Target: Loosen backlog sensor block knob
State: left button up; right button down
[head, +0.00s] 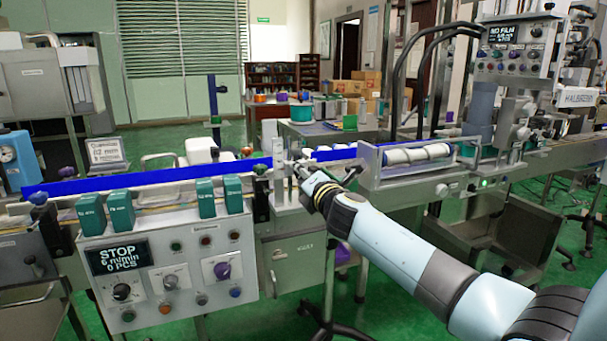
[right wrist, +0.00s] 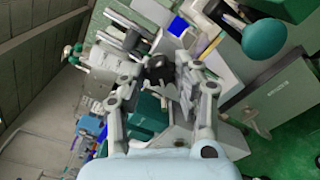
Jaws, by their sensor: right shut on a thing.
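My right gripper (head: 297,168) reaches in from the right to a small grey upright block (head: 279,155) beside the conveyor's blue rail. In the right wrist view, the fingers of my right gripper (right wrist: 162,78) are closed about a dark round knob (right wrist: 158,66), which I take to be the sensor block knob. The knob is hidden behind the gripper in the head view. How far it is turned cannot be told. My left gripper is not in view.
A control box (head: 170,275) reading STOP hangs at the conveyor's front left. A clear-covered roller unit (head: 415,160) lies right of the gripper. A teal round-headed part (right wrist: 264,39) shows near the wrist.

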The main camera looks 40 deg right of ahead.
jog(key=shift+f, duration=0.15)
dwell(0.4)
jog(key=c, duration=1)
grip_release()
jog(key=shift+o, duration=0.2)
jog(key=shift+s, duration=0.1)
jog(key=v, duration=1.1)
jog(key=shift+s+a, duration=0.2)
jog(key=shift+s, duration=0.2)
